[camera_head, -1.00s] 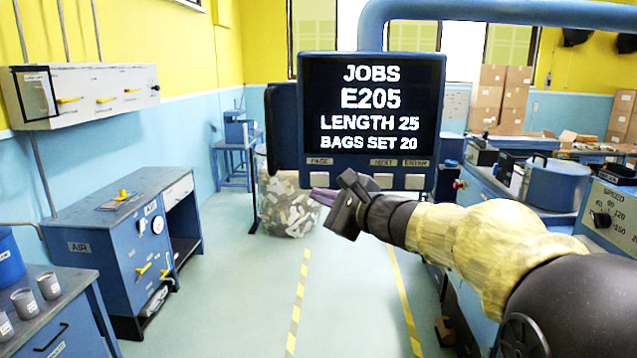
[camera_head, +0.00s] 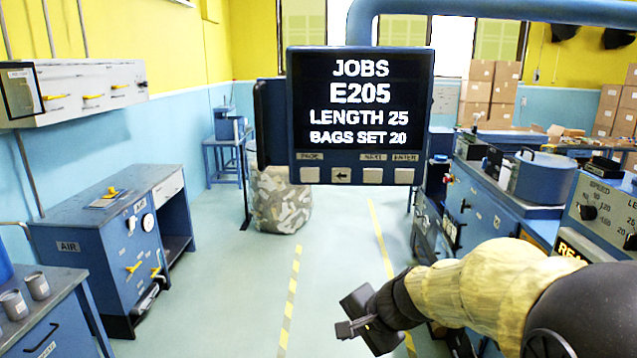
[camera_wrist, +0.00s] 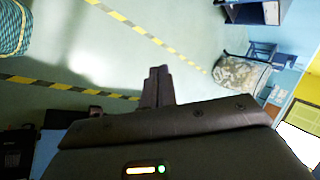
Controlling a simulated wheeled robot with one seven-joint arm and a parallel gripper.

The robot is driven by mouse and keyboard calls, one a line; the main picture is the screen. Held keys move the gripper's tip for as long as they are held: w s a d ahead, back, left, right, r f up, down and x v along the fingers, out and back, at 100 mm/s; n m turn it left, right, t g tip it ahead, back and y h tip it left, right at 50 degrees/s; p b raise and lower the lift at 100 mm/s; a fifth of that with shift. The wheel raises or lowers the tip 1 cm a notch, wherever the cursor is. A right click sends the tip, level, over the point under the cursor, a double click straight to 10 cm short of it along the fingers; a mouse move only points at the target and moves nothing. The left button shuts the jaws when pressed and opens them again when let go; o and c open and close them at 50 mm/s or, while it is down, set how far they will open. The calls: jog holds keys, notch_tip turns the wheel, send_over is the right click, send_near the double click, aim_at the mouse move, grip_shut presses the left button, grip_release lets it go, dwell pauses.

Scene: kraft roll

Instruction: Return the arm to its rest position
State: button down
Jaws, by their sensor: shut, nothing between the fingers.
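My arm reaches in from the right of the head view, and my gripper (camera_head: 344,330) hangs low over the aisle floor, left of the blue machine. Its fingers are together with nothing between them. The wrist view also shows the closed fingers (camera_wrist: 157,86) against the pale green floor. The jobs panel (camera_head: 361,118) hangs above and behind my gripper, showing E205, length 25 and bags set 20. My gripper is apart from the panel and its buttons.
A blue machine (camera_head: 480,205) lines the right, with a speed dial box (camera_head: 600,210) near my arm. A blue air cabinet (camera_head: 100,265) and a bench with grey cups (camera_head: 38,286) stand left. A patterned bin (camera_head: 280,200) stands behind. The aisle floor (camera_head: 230,270) is clear.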

jog(key=s+d+f+n+g+h, duration=0.2)
jog(key=s+d+f+n+h, duration=0.3)
jog(key=s+d+f+n, duration=0.4)
jog(key=s+f, duration=0.1)
jog(key=s, duration=0.2)
jog(key=shift+s+d+g, duration=0.25)
jog(key=shift+s+g, duration=0.05)
jog(key=shift+g, duration=0.1)
jog(key=shift+w, duration=0.1)
dwell(3.2)
